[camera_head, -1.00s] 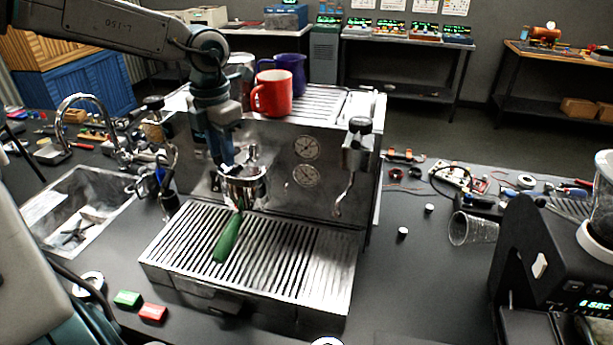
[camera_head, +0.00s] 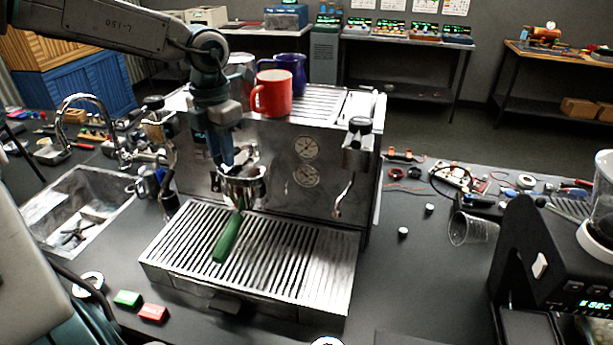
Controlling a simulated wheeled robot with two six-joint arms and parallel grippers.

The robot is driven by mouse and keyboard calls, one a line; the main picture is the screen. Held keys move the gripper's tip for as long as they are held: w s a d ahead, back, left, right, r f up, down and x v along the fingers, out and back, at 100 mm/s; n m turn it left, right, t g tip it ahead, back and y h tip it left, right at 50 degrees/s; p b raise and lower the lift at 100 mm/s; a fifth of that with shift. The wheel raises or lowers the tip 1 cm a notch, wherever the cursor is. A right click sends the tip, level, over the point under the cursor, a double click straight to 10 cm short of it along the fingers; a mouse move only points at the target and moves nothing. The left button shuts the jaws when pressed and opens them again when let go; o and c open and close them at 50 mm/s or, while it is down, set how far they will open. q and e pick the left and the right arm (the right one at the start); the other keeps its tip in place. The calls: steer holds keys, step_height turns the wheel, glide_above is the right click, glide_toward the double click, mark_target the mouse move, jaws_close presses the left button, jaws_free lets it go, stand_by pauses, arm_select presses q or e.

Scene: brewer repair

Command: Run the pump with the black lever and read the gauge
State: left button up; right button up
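The espresso machine (camera_head: 275,200) stands in the middle of the bench. Its two round gauges, the upper gauge (camera_head: 307,147) and the lower gauge (camera_head: 306,175), face me unobstructed; their needles are too small to read. A portafilter with a green handle (camera_head: 228,237) sits under the group head (camera_head: 243,185). My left gripper (camera_head: 227,164) points down at the top of the group head, close to or touching it. I cannot tell whether it is open or shut. The black lever is not clearly visible; the gripper may hide it. My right gripper is out of view.
The steam knob (camera_head: 359,125) sticks out at right. A sink (camera_head: 80,210) is at left, a grinder (camera_head: 540,260) at right.

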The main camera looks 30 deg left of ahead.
arm_select(q)
steer(key=shift+d+n, duration=0.6)
steer(key=shift+n, duration=0.3)
steer(key=d+n, duration=0.2)
steer(key=n, duration=0.1)
steer(key=shift+w, duration=0.1)
steer(key=shift+w+d+n, duration=0.35)
steer(key=shift+d+n, duration=0.35)
steer(key=shift+n, duration=0.35)
steer(key=shift+w+d+n, duration=0.3)
steer(key=shift+d+n, duration=0.4)
steer(key=shift+n, duration=0.35)
steer(key=o, duration=0.4)
steer(key=shift+a, duration=0.1)
